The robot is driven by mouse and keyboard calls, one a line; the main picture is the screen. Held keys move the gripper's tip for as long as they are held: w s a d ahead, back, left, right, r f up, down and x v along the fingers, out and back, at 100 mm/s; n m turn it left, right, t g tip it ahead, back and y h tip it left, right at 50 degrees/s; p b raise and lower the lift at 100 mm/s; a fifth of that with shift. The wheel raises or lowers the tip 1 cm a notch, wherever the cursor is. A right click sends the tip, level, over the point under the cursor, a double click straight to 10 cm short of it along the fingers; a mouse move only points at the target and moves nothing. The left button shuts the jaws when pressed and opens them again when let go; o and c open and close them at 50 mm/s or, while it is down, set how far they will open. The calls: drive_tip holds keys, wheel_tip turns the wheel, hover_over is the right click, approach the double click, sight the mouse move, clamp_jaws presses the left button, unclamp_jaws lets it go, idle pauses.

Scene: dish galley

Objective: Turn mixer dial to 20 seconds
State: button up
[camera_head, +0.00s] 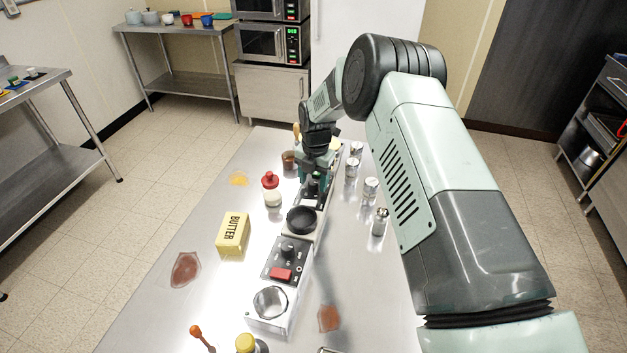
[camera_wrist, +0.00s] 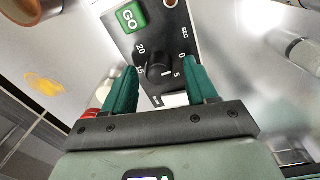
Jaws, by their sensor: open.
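The mixer dial (camera_wrist: 157,71) is a dark round knob on a black panel in the wrist view. Printed marks 20, 5 and 0 and the word SEC show around it; a pale line shows on the knob toward its lower right, and its exact reading is unclear. A green GO button (camera_wrist: 131,18) sits above the dial. My gripper (camera_wrist: 162,80) is open, with one green finger on each side of the dial; I cannot tell whether they touch it. In the head view my gripper (camera_head: 314,176) is over the far panel and hides most of the dial.
A nearer panel with a red button (camera_head: 281,274) and a black cup (camera_head: 301,221) stand in line on the steel table. Butter (camera_head: 232,234) and a red-capped jar (camera_head: 271,189) are left; several shakers (camera_head: 370,190) are close on the right.

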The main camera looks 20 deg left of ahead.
drive_tip(key=shift+f, duration=0.25)
drive_tip(key=c, duration=1.1)
drive_tip(key=shift+o, duration=0.2)
